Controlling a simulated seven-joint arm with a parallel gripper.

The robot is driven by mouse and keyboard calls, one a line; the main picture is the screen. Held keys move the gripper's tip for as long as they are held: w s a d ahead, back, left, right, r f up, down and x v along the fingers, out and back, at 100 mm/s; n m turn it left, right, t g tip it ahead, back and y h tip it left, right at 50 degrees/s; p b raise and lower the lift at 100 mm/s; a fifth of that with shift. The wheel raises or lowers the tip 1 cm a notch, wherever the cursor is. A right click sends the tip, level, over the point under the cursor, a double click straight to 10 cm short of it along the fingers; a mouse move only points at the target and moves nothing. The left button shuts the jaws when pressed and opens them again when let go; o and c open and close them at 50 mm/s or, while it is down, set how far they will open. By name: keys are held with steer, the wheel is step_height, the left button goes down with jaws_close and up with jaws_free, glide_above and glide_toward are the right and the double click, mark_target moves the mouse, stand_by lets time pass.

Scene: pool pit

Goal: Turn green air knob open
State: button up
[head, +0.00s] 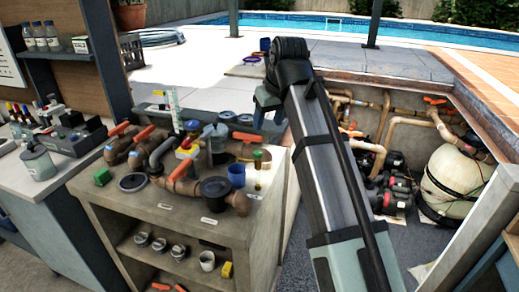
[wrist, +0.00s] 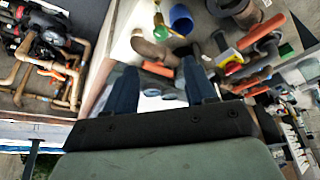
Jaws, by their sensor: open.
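The green knob (head: 258,155) stands upright on a thin brass-coloured stem near the right end of the pipework on the workbench (head: 190,222). In the wrist view the green knob (wrist: 160,20) is small, beyond the fingertips and beside the blue cup (wrist: 181,19). My gripper (head: 268,120) is above and behind the bench's right end, apart from the knob. In the wrist view my gripper (wrist: 160,72) has its two blue fingers spread and nothing held. An orange valve handle (wrist: 158,69) shows between them, seemingly below. My arm hides part of the ground behind the bench.
Brown pipes with orange handles (head: 121,128) crowd the bench top. The blue cup (head: 236,174) stands close to the knob. A green block (head: 102,176) lies at the bench's left. The pit at right holds pipes and a cream tank (head: 455,178).

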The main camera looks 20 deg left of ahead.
mark_target(259, 152)
steer(key=x, duration=1.3)
steer(key=shift+a+f, duration=0.15)
steer(key=shift+f, duration=0.15)
steer(key=shift+c, duration=0.3)
jaws_close()
